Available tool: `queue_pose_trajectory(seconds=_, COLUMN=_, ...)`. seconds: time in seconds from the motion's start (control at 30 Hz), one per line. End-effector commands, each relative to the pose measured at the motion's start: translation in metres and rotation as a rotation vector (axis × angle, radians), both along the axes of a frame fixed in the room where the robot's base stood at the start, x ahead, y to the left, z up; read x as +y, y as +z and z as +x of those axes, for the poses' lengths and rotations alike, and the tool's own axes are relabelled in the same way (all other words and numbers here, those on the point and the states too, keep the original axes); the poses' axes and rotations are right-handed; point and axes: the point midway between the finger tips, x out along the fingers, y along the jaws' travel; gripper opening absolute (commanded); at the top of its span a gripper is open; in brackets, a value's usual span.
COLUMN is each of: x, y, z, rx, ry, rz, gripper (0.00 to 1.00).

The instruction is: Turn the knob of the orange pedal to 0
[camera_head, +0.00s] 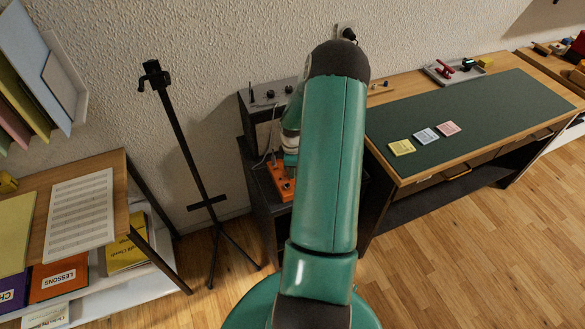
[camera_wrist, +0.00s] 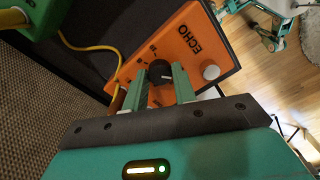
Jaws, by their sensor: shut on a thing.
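The orange pedal (camera_wrist: 178,48), marked ECHO, lies on a dark surface in the wrist view. Its black knob (camera_wrist: 159,72) has a pale pointer line and sits between the two green fingers of my gripper (camera_wrist: 160,85). My gripper is shut on the knob. A white round button (camera_wrist: 211,72) is at the pedal's right end. In the head view the orange pedal (camera_head: 281,180) shows on the dark stand, partly hidden by my green arm, which also hides the knob and the fingertips. Small scale marks show beside the knob, but I cannot read its setting.
A yellow cable (camera_wrist: 92,47) runs to the pedal. A dark amplifier (camera_head: 262,97) stands behind it on the dark stand (camera_head: 262,207). A black tripod stand (camera_head: 188,150) is left. A desk with a green mat (camera_head: 480,115) is right.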

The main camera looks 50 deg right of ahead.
Motion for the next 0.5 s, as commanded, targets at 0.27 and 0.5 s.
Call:
queue_pose_trajectory(seconds=0.27, x=0.0004, y=-0.0016, z=-0.0016, rx=0.002, ry=0.102, rz=0.002, gripper=0.04)
queue_pose_trajectory(seconds=0.5, x=0.0004, y=-0.0016, z=-0.0017, rx=0.002, ry=0.126, rz=0.002, gripper=0.04)
